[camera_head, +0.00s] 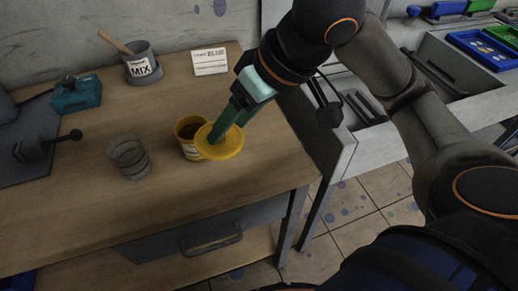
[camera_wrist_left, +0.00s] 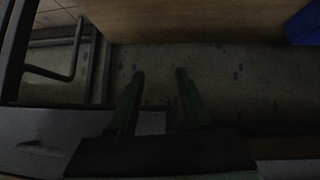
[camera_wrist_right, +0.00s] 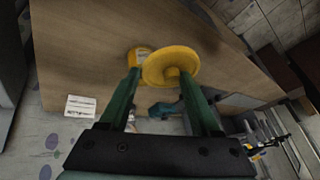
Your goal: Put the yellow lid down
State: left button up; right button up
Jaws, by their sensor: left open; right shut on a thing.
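The round yellow lid (camera_head: 226,149) is held by my right gripper (camera_head: 215,137) just beside and in front of the open yellow jar (camera_head: 186,128), with its rim overlapping the jar in the head view. Dark contents show in the jar. In the right wrist view the lid (camera_wrist_right: 172,62) is between my right fingers, with its knob toward them, and the jar (camera_wrist_right: 136,57) is partly hidden behind it. I cannot tell whether the lid touches the table. My left gripper (camera_wrist_left: 160,74) is open and empty in the left wrist view, over the floor.
The wooden table (camera_head: 220,185) has free room right of and in front of the jar. A glass (camera_head: 128,157) stands to the left. A grey MIX pot (camera_head: 142,65), a teal block (camera_head: 76,93) and a white card (camera_head: 210,61) are further back.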

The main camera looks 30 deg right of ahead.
jog(key=shift+d+f, duration=0.25)
jog(key=w+d+f+b, duration=0.2)
jog(key=d, duration=0.1)
jog(key=w+d+f+b, duration=0.2)
jog(key=d+f, duration=0.1)
jog(key=d, duration=0.1)
jog(key=w+d+f+b, duration=0.2)
jog(key=d+f, duration=0.1)
jog(key=shift+w+d+f, duration=0.15)
jog(key=shift+d, duration=0.1)
jog(key=shift+w+d+f, duration=0.1)
jog(key=shift+d, duration=0.05)
jog(key=f+b, duration=0.1)
jog(key=f, duration=0.1)
jog(key=f+b, duration=0.1)
jog(key=shift+w+d+f, duration=0.2)
jog(key=shift+d+f, duration=0.15)
jog(key=shift+d, duration=0.05)
jog(key=shift+f+b, duration=0.3)
jog(key=shift+b, duration=0.05)
pick_arm(q)
notch_tip(320, 180, down, 6)
jog(key=shift+a+f, duration=0.25)
jog(key=shift+a, duration=0.15)
pick_arm(e)
jog(key=shift+r, duration=0.15)
